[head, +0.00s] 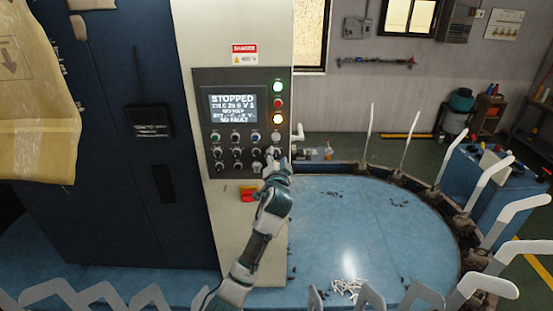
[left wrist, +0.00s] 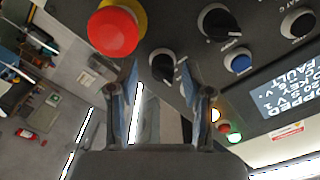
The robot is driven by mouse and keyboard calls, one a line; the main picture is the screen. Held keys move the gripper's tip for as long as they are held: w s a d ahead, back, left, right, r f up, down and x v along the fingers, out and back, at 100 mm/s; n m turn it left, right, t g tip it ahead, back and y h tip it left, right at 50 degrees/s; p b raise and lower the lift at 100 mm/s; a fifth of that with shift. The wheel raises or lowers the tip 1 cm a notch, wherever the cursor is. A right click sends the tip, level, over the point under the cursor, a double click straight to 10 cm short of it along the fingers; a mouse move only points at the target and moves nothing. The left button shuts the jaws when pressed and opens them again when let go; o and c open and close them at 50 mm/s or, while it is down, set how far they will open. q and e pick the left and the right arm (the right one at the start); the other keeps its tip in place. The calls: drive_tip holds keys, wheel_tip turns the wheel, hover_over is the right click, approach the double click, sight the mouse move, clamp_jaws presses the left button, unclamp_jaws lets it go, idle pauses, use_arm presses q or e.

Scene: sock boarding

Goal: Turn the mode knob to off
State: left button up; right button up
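The control panel (head: 200,100) is on the front of a pale cabinet, with rows of black knobs and coloured buttons under a screen (head: 233,107) that reads STOPPED. My left gripper (head: 275,158) is at the panel's lower right and hides some controls. In the left wrist view its two fingers (left wrist: 158,75) are apart, with a black knob (left wrist: 162,66) between and beyond the tips; contact cannot be told. Another black knob (left wrist: 216,22) is up and right. The labels are too small to tell which knob is the mode knob. My right gripper is out of view.
A red mushroom button (left wrist: 113,32) on a yellow base is close to the left finger. A blue button (left wrist: 239,62) is near the second knob. A round blue table (head: 355,225) is at the right.

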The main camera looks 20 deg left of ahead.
use_arm(q)
drive_tip(key=v, duration=1.2)
drive_tip(key=shift+w+d, duration=0.1)
